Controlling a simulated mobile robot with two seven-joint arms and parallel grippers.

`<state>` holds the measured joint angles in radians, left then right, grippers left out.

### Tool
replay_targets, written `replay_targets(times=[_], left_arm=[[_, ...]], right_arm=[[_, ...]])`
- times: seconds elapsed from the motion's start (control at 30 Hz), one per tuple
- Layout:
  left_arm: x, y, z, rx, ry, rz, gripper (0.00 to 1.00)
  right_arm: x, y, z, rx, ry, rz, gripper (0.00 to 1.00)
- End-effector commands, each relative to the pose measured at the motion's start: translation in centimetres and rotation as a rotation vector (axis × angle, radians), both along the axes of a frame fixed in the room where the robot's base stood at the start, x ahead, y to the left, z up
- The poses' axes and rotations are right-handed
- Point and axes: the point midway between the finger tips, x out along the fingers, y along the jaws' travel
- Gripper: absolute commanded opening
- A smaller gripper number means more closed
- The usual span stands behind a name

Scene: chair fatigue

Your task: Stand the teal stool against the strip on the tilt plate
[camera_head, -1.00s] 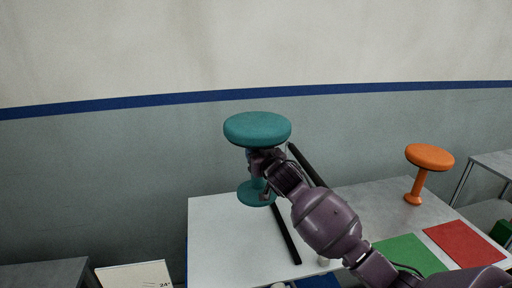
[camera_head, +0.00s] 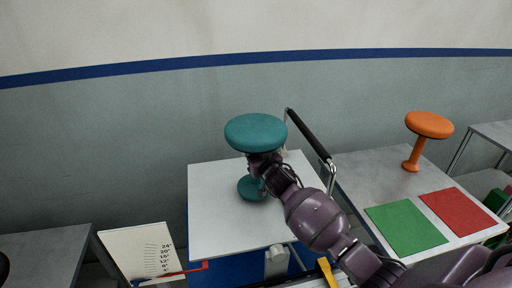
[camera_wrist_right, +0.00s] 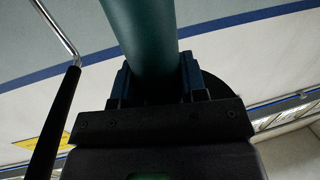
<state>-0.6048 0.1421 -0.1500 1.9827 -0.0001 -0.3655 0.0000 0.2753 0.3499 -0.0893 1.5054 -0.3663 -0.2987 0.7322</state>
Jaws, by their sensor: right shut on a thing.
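The teal stool (camera_head: 256,132) is upright in the head view, its round seat on top and its round base (camera_head: 250,188) over the white tilt plate (camera_head: 220,215). I cannot tell whether the base touches the plate. My right gripper (camera_head: 262,170) is shut on the stool's stem just below the seat. In the right wrist view the teal stem (camera_wrist_right: 145,45) runs between the fingers (camera_wrist_right: 156,82). The strip is not visible now; my right arm covers the right part of the plate. My left gripper is not in view.
A black bar on chrome posts (camera_head: 308,133) stands at the plate's right side. An orange stool (camera_head: 429,125), a green mat (camera_head: 404,227) and a red mat (camera_head: 457,211) are on the right table.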

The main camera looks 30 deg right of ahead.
Motion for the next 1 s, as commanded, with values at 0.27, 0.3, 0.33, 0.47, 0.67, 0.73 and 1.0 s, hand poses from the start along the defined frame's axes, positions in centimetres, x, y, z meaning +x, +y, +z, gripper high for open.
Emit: replay_targets(times=[0.27, 0.3, 0.33, 0.47, 0.67, 0.73, 1.0], left_arm=[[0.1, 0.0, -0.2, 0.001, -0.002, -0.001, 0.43], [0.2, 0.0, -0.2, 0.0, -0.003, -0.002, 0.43], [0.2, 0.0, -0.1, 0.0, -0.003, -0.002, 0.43], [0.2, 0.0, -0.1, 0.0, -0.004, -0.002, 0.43], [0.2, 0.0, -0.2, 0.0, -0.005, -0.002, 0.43], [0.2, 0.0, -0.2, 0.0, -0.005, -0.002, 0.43], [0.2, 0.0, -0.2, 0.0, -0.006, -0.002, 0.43]], right_arm=[[0.1, 0.0, -1.8, -0.001, -0.008, 0.001, 0.0], [0.1, 0.0, -1.8, -0.001, -0.009, 0.001, 0.0], [0.1, 0.0, -1.8, -0.001, -0.009, 0.002, 0.0], [0.1, 0.0, -1.8, -0.001, -0.009, 0.002, 0.0], [0.0, 0.0, -2.4, -0.001, -0.001, -0.001, 0.44], [0.0, 0.0, -2.4, -0.001, 0.0, -0.001, 0.55], [0.0, 0.0, -2.4, -0.001, 0.0, -0.001, 0.65]])
